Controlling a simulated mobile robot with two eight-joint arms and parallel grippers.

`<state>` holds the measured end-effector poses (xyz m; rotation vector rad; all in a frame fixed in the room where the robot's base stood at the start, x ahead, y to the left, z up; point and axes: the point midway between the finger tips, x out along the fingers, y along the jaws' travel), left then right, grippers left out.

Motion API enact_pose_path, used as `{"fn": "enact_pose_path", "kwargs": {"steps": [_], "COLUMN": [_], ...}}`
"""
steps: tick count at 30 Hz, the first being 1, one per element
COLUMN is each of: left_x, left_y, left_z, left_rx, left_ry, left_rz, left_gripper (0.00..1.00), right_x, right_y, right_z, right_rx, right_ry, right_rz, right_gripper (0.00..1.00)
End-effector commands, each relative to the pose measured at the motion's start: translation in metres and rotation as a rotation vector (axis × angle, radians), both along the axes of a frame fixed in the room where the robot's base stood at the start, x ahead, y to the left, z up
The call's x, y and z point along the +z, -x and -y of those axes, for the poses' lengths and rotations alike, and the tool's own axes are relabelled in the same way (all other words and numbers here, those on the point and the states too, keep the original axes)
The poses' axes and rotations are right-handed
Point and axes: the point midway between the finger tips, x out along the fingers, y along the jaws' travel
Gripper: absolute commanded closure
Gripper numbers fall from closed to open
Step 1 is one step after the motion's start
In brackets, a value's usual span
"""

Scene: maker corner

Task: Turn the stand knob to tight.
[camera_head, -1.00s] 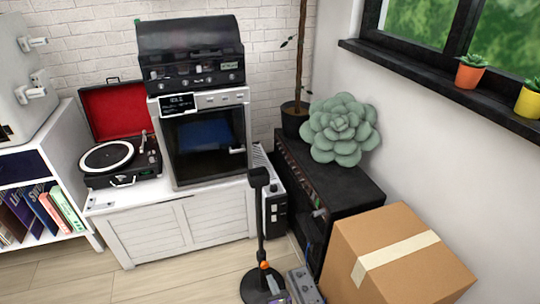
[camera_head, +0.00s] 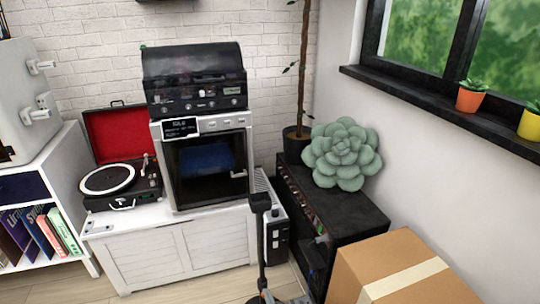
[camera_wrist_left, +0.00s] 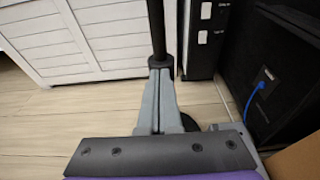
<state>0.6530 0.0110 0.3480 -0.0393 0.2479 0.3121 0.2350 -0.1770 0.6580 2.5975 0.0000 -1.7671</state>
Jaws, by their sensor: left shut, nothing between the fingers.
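The stand is a slim black pole (camera_head: 262,250) with a flat dark head (camera_head: 260,201), upright in front of the white cabinet. A small orange part, which looks like its knob (camera_head: 264,294), shows at the bottom edge of the head view. In the left wrist view the pole (camera_wrist_left: 156,28) rises just beyond my fingertips, and part of the round dark base (camera_wrist_left: 190,122) shows beside the fingers. My left gripper (camera_wrist_left: 159,72) is shut and empty, its tips close in front of the pole; contact cannot be told. The knob is hidden in the wrist view. My right gripper is not in view.
A white cabinet (camera_head: 190,250) carries a record player and an oven. A black unit (camera_head: 345,215) with a plant on it stands right of the stand, with a cardboard box (camera_head: 400,265) nearer. Wooden floor (camera_wrist_left: 60,120) is clear to the left.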

Motion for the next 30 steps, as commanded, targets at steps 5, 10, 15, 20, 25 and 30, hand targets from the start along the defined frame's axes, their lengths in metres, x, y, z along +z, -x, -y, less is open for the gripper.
{"fn": "enact_pose_path", "kwargs": {"steps": [5, 10, 15, 20, 25, 30], "left_x": [0.0001, -0.0012, -0.0034, -0.0054, -0.0068, -0.0068], "left_y": [0.0002, 0.0002, 0.0002, 0.0003, 0.0003, 0.0004], "left_z": [-0.0001, 0.0, 0.0001, 0.0002, 0.0003, 0.0003], "left_rx": [0.0, 0.0, 0.0, 0.0, 0.0, 0.0], "left_ry": [0.0, 0.0, 0.0, 0.0, 0.0, 0.0], "left_rz": [0.0, 0.0, 0.0, 0.0, 0.0, -0.001], "left_gripper": [1.0, 1.0, 1.0, 1.0, 1.0, 1.0], "right_x": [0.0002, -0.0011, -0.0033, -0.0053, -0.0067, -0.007], "right_y": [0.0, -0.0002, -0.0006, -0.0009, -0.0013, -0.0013], "right_z": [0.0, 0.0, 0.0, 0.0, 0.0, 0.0], "right_rx": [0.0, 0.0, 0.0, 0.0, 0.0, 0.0], "right_ry": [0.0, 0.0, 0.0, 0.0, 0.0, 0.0], "right_rz": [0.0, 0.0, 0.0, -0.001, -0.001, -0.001], "right_gripper": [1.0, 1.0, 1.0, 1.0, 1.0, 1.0]}}
